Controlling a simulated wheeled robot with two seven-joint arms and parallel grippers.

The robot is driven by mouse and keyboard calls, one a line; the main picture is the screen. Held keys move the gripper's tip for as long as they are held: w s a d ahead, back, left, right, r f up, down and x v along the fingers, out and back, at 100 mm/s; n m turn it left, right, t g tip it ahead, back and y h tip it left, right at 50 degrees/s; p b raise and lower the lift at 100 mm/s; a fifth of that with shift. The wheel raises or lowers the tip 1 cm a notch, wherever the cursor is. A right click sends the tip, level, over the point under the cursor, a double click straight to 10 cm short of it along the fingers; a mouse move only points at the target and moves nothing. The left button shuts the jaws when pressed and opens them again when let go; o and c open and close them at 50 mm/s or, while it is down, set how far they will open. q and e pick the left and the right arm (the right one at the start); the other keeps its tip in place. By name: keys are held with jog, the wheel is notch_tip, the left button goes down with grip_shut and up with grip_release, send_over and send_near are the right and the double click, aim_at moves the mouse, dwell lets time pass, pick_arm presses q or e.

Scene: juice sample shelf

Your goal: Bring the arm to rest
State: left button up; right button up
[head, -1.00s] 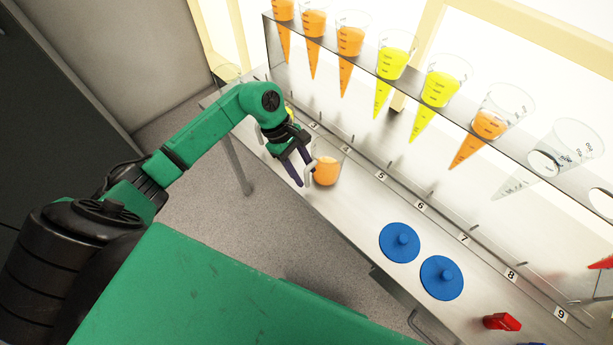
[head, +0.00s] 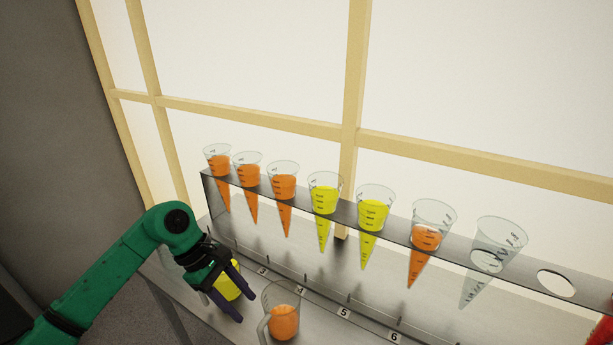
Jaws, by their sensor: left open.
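My left arm (head: 110,265) comes in from the lower left in the head view. Its gripper (head: 232,292) is open over the left part of the counter, with dark fingers pointing down and to the right. A yellow-filled vessel (head: 228,288) shows partly behind the fingers; I cannot tell whether they touch it. A clear jug with orange juice (head: 285,322) stands on the counter to the right of the gripper, apart from it. My right gripper is not in view.
A raised metal shelf (head: 396,228) holds several clear cones with orange or yellow juice. A clear, seemingly empty cone (head: 488,262) hangs near its right end, beside an empty hole (head: 556,283). A numbered strip (head: 345,312) runs along the counter. A framed bright window stands behind.

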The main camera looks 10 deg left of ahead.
pick_arm(q)
jog(key=w+d+r+n+t+h, duration=0.2)
jog(key=d+r+n+t+h, duration=0.1)
jog(key=d+r+h, duration=0.3)
jog(key=w+d+r+n+t+h, duration=0.2)
jog(key=d+r+n+t+h, duration=0.15)
jog(key=d, duration=0.45)
jog(key=w+a+r+n+t, duration=0.4)
jog(key=r+n+t, duration=0.5)
jog(key=n, duration=0.6)
jog(key=a+f+n+y, duration=1.4)
jog(key=a+n+y, duration=0.15)
jog(key=n, duration=0.85)
jog(key=s+d+f+n+g, duration=0.1)
jog(key=s+f+n+g, duration=0.9)
jog(key=s+f, duration=0.8)
jog(key=s+f+g, duration=0.2)
jog(key=s+f, duration=0.1)
jog(key=f, duration=1)
jog(key=s+f+g, duration=0.1)
jog(key=s+f, duration=0.2)
jog(key=f, duration=1)
jog(key=s+a+f+m+g, duration=0.1)
jog(key=s+a+f, duration=0.1)
jog(key=s+f, duration=0.9)
jog(key=s, duration=0.3)
jog(key=shift+s+a+f, duration=0.2)
jog(key=shift+a, duration=0.05)
